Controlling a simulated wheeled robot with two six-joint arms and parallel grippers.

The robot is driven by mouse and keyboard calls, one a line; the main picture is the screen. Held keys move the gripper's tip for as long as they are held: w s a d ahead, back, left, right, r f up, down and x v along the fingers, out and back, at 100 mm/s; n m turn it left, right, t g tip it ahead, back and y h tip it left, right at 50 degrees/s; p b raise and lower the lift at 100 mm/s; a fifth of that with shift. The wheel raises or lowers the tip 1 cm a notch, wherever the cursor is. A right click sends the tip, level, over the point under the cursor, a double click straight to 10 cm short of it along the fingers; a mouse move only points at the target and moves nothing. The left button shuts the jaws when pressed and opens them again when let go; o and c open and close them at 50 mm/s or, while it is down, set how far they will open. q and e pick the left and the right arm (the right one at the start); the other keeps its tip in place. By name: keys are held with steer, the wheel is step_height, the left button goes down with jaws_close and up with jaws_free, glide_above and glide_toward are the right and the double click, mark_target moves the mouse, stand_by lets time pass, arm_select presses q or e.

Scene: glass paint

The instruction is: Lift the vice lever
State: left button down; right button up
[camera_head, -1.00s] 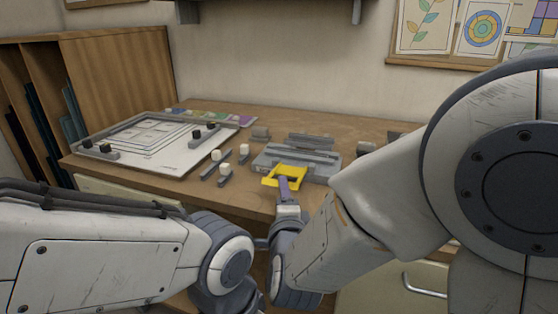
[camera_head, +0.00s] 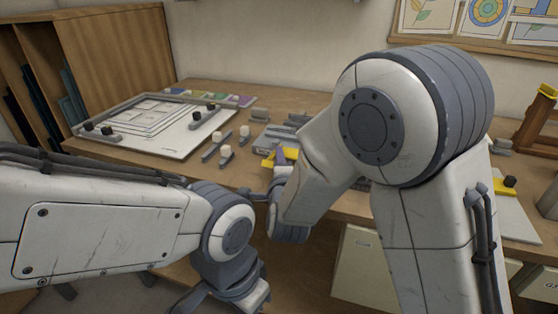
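The grey vice (camera_head: 262,143) sits near the front edge of the wooden workbench, and my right arm hides most of it. Its yellow lever (camera_head: 268,160) shows on the front side, partly covered. My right gripper (camera_head: 280,157) is at the yellow lever, with a grey finger overlapping it. Whether the fingers are closed on the lever is hidden by the wrist and the viewing angle. My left gripper (camera_head: 242,296) hangs low in front of the bench, away from the vice, and its opening is not clear.
A white board (camera_head: 150,145) with grey bars and black knobs lies to the left. Several small grey tools with pale knobs (camera_head: 226,152) stand between it and the vice. Coloured tiles (camera_head: 210,97) lie behind. A wooden rack (camera_head: 538,125) stands at the far right.

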jaws_close()
stand_by(1.2)
